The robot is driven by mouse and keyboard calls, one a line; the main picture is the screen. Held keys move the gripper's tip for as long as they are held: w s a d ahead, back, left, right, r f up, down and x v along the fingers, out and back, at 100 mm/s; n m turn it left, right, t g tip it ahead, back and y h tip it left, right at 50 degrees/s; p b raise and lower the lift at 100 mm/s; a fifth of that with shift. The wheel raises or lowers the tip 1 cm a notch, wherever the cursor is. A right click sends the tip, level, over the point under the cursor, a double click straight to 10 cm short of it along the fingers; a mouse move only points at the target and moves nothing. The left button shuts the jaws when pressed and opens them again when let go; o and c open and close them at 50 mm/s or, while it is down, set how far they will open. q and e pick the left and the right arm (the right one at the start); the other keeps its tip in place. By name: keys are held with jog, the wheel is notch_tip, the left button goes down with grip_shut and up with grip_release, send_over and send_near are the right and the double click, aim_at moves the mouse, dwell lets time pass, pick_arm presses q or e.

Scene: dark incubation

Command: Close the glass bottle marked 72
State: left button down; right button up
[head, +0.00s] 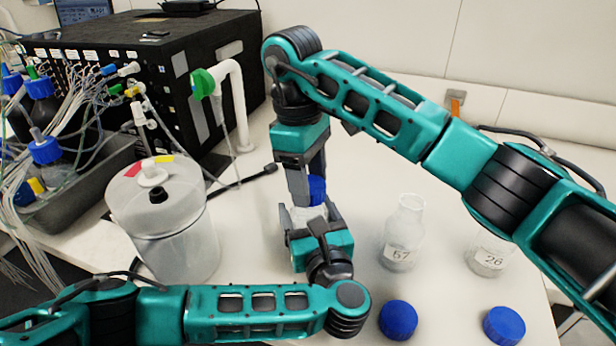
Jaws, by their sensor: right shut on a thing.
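My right gripper (309,188) points down from above and is shut on a blue cap (317,190). Directly below the cap is a pale glass bottle (307,213), mostly hidden by my grippers. No label shows on it, so I cannot read 72. The cap is at the bottle's mouth; I cannot tell whether it is seated or just above. My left gripper (308,218) reaches in from the front with its fingers on either side of the bottle; whether they grip it is unclear.
Open glass bottles marked 57 (404,235) and 26 (489,255) stand to the right, with two blue caps (398,319) (504,325) in front. A translucent round vessel (165,225) stands left. A black box (130,75) and a grey tray of tubed bottles (75,200) are behind it.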

pick_arm(q)
jog(key=shift+d+f, duration=0.1)
pick_arm(e)
jog(key=shift+r, duration=0.1)
jog(key=o, duration=1)
jog(key=shift+c, duration=0.3)
